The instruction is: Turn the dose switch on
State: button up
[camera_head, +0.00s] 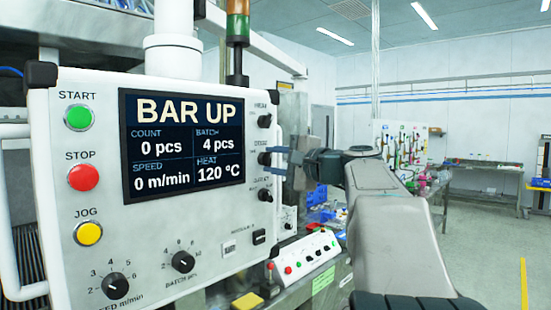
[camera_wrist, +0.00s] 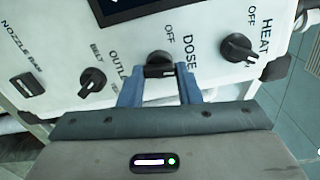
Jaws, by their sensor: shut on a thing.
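The dose switch (camera_wrist: 159,60) is a black rotary knob on the white control panel (camera_wrist: 60,55), beside the DOSE label in the wrist view. An OFF mark stands above it there. My gripper (camera_wrist: 160,78) has its two blue fingers on either side of this knob and is shut on it. The fingers partly hide the knob's lower side and any mark there. In the head view my gripper (camera_head: 274,158) reaches the panel's right edge from the right, at the middle knob of the column. The dose switch (camera_head: 264,158) is small and partly covered there.
The heat knob (camera_wrist: 237,47) and the outlet belt knob (camera_wrist: 92,82) flank the dose switch. A nozzle switch (camera_wrist: 23,85) lies farther left. The screen (camera_head: 184,140) reads BAR UP, 0 pcs, 0 m/min. A lower control box (camera_head: 304,256) stands below my arm.

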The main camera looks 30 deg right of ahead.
jog(key=m+p, duration=0.1)
jog(key=m, duration=0.3)
jog(key=shift+f, duration=0.1)
dwell(0.5)
jog(key=o, duration=1)
jog(key=shift+c, duration=0.2)
jog(key=shift+s, duration=0.15)
jog(key=b+v, duration=0.2)
jog(key=v, duration=1.1)
jog(key=shift+s+b, duration=0.3)
jog(key=shift+b, duration=0.1)
jog(key=shift+d, duration=0.1)
